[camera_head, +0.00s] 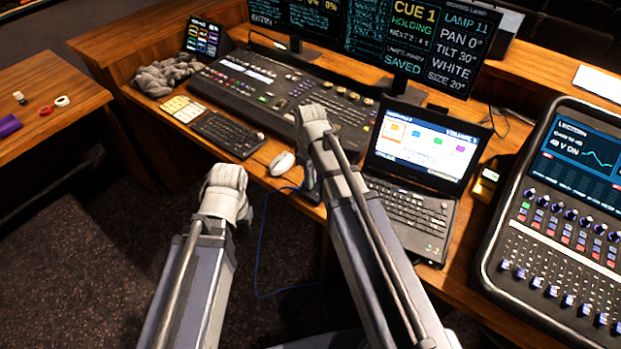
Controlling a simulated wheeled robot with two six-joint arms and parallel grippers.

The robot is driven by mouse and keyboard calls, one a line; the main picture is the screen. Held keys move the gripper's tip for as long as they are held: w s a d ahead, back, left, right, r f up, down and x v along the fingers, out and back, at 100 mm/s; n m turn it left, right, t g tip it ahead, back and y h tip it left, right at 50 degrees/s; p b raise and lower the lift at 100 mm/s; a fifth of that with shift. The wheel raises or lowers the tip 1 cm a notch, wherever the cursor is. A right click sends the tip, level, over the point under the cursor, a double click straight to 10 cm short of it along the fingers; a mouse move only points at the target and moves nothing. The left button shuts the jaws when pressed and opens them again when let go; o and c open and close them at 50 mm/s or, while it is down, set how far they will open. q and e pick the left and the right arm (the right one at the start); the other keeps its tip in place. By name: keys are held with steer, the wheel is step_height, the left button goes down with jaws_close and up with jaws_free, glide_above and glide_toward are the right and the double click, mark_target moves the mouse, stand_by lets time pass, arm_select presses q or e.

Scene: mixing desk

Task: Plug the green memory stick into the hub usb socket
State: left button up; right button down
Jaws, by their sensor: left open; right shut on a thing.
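I cannot make out the green memory stick in the head view. My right gripper (312,117) reaches over the desk between the white mouse and the laptop (420,165). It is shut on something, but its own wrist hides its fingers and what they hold. My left gripper (227,182) is open, in front of the desk's front edge, and its fingers are mostly hidden. A dark object (308,183) with a blue cable (264,215) sits partly behind my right arm. I cannot tell whether it is the hub, and no socket is visible.
A white mouse (282,163) and a small keyboard (228,134) lie left of my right arm. A lighting console (280,95) stands behind. A large mixer (560,220) fills the right. A small yellow-screened device (486,184) stands beside the laptop. A side table (45,85) holds small items.

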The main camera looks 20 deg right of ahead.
steer(key=shift+f+b, duration=0.5)
steer(key=c, duration=0.9)
jaws_free()
steer(key=shift+r, duration=0.2)
step_height(320, 180, up, 8)
steer(key=p, duration=0.8)
steer(key=shift+f, duration=0.2)
steer(key=s+a+m, duration=0.1)
steer(key=s+a, duration=0.2)
steer(key=s, duration=0.1)
steer(key=s+a+m, duration=0.1)
steer(key=s+a, duration=0.3)
steer(key=s, duration=0.1)
steer(key=s+a+m+h, duration=0.1)
steer(key=s+a, duration=0.2)
steer(key=s, duration=0.2)
steer(key=shift+a+m, duration=0.35)
steer(key=shift+m, duration=0.05)
